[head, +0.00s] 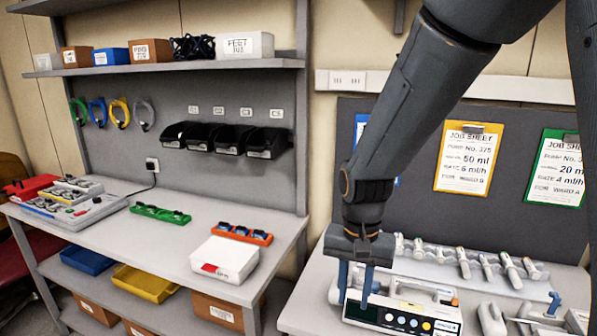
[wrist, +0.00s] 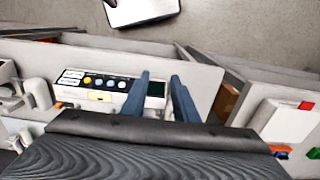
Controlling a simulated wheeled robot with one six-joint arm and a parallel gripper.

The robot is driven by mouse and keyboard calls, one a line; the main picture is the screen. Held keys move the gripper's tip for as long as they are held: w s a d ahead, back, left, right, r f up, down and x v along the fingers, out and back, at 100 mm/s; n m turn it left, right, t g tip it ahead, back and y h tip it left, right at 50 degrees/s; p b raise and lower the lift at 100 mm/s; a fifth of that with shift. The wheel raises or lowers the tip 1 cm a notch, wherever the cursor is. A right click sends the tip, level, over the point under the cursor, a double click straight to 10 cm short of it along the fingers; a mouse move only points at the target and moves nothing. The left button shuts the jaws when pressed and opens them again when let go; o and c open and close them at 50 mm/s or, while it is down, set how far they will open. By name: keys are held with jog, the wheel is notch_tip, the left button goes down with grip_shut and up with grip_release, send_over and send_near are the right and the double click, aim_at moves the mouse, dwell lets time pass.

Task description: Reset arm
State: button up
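My gripper (head: 355,290) points down over the left end of a white infusion pump (head: 425,291) on the right bench. Its two blue fingers stand apart with nothing clearly held between them. In the wrist view my gripper (wrist: 160,84) shows the same gap, beside the pump's dark screen. The pump (wrist: 98,84) there shows its row of coloured buttons. I cannot tell whether the fingers touch the pump.
Several syringes (head: 487,266) lie behind the pump, under job sheets (head: 468,158) on the board. The left bench (head: 180,208) holds a white box (head: 225,258), an orange tray (head: 240,234) and a green tray (head: 160,214). A gap separates the benches.

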jog(key=s+d+f+n+t+b, duration=0.1)
jog(key=s+d+f+n+b, duration=0.2)
jog(key=s+d, duration=0.3)
jog(key=shift+s+d+f+n+b, duration=0.15)
jog(key=shift+d+f+n+b, duration=0.3)
jog(key=shift+d+f, duration=0.45)
jog(key=shift+d+r, duration=0.1)
jog(key=shift+r, duration=0.05)
